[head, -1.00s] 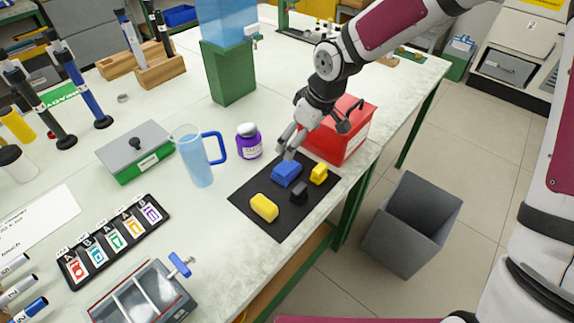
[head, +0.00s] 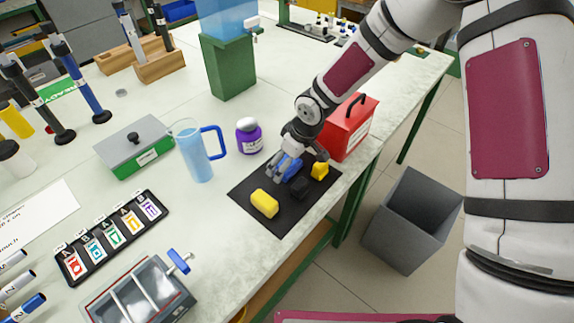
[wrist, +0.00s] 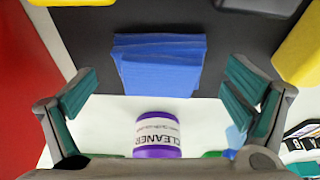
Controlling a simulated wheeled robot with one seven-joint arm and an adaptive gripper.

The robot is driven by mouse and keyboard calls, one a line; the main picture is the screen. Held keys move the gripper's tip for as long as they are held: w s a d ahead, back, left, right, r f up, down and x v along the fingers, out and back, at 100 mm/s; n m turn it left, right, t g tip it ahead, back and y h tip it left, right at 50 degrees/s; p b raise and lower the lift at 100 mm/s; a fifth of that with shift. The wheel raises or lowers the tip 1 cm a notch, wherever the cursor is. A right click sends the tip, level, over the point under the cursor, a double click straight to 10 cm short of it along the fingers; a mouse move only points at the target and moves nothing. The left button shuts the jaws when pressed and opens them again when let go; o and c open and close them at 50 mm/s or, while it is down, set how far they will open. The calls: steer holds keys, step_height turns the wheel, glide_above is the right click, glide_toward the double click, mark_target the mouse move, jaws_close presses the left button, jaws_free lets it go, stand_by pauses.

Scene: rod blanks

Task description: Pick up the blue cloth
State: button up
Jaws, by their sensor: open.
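The blue cloth (wrist: 158,66) is a folded stack lying on the black mat (wrist: 85,30). In the head view the cloth (head: 290,171) is partly hidden behind my gripper (head: 287,172). In the wrist view my gripper (wrist: 160,105) is open, with its teal-padded fingers apart to the left and right of the cloth. The fingers do not touch the cloth in that view, and nothing is held between them.
On the mat are a yellow block (head: 265,203), a black piece (head: 300,188) and a smaller yellow piece (head: 320,171). A red toolbox (head: 350,130) stands close behind. A purple cleaner jar (head: 249,137) and a blue jug (head: 194,155) stand to the left.

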steer(key=shift+a+f, duration=0.1)
steer(key=shift+f, duration=0.25)
steer(key=c, duration=1.2)
steer(key=shift+w+r, duration=0.1)
steer(key=shift+r, duration=0.05)
steer(key=shift+c, duration=0.2)
step_height(320, 180, up, 10)
